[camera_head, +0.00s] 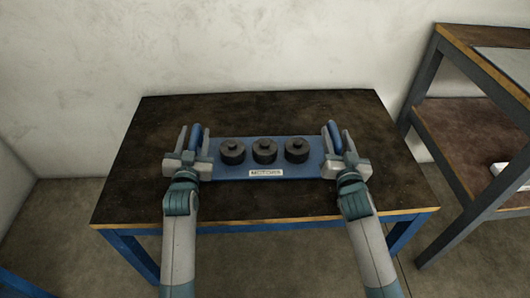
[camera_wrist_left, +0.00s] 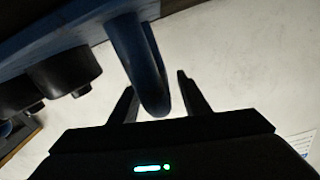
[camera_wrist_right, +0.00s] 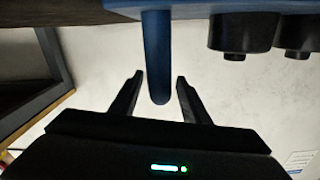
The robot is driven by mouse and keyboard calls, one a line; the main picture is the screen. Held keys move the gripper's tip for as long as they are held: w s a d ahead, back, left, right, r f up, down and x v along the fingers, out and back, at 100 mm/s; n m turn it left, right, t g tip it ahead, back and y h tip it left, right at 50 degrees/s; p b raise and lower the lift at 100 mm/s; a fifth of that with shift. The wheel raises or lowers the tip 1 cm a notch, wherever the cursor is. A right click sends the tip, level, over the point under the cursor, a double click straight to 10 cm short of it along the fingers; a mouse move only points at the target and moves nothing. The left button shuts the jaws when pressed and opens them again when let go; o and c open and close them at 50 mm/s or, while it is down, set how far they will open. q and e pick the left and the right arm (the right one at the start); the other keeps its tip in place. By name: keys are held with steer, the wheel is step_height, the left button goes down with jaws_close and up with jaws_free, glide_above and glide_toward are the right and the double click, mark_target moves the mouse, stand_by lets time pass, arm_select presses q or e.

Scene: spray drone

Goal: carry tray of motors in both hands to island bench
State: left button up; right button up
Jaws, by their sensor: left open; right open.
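A blue tray (camera_head: 230,172) with a "MOTORS" label lies on the dark-topped bench and carries three black motors (camera_head: 265,151) in a row. It has a blue upright handle at each end. My left gripper (camera_head: 192,140) is open at the left handle; in the left wrist view the handle (camera_wrist_left: 140,60) reaches between the two fingers. My right gripper (camera_head: 341,142) is open at the right handle; in the right wrist view the handle (camera_wrist_right: 157,60) stands between the fingers, with space on both sides.
The bench (camera_head: 270,208) has a dark top and blue legs, with bare room around the tray. A wall (camera_head: 230,45) stands behind it. A metal-framed shelf unit (camera_head: 470,130) stands close by on the right.

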arm_select(q)
steer(key=shift+w, duration=0.35)
arm_select(e)
steer(key=shift+w, duration=0.35)
arm_select(q)
jaws_close()
arm_select(e)
jaws_close()
stand_by(0.7)
arm_select(q)
steer(key=shift+w+r, duration=0.1)
steer(key=shift+r, duration=0.25)
arm_select(e)
steer(key=shift+w+r, duration=0.1)
steer(key=shift+r, duration=0.2)
